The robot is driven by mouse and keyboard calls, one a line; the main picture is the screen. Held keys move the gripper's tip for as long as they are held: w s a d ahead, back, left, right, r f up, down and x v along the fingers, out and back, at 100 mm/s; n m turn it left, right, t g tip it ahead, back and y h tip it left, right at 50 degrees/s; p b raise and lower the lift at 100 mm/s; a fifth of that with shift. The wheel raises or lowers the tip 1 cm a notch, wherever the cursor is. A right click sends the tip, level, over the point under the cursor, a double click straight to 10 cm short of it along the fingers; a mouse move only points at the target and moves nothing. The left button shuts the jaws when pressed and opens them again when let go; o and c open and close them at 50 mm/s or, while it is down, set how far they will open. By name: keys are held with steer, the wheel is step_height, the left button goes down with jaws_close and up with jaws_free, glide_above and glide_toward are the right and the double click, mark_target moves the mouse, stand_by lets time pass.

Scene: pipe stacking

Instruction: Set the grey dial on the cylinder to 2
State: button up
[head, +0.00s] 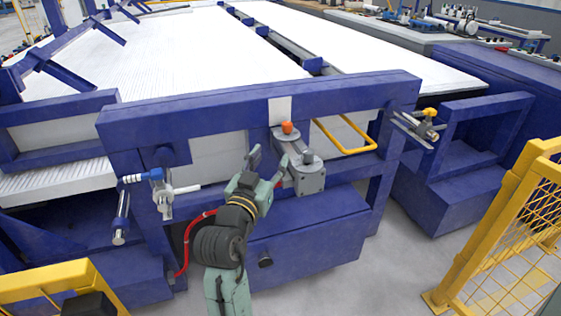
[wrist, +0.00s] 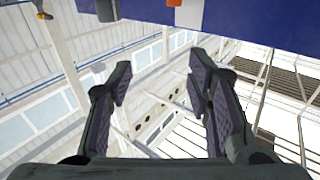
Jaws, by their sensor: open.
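My gripper (head: 268,161) is open in the head view, just left of a grey box on the front of the blue frame. In the wrist view its two dark fingers (wrist: 159,80) stand apart with nothing between them. The grey box (head: 310,181) carries a round grey knob (head: 307,156), and an orange knob (head: 287,128) sits just above it. A metal cylinder fitting with a blue end (head: 156,174) is on the left post. Another with a yellow part (head: 430,112) is on the right. I cannot tell which bears the numbered dial; no numbers are readable.
The blue frame (head: 200,112) spans the front, and its edge crosses the top of the wrist view (wrist: 260,22). Yellow fencing (head: 510,235) stands at the right.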

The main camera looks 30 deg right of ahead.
mark_target(306, 154)
steer(key=s+d+f+m+g, duration=0.1)
steer(key=s+d+f+g, duration=0.1)
steer(key=s+d+f, duration=0.15)
steer(key=shift+h, duration=0.4)
steer(key=p+x, duration=0.1)
steer(key=x, duration=0.4)
steer(key=p+x, duration=0.1)
steer(key=x, duration=0.5)
steer(key=shift+s+d+r+p, duration=0.1)
steer(key=shift+s+r+p, duration=0.1)
steer(key=shift+p, duration=0.1)
jaws_close()
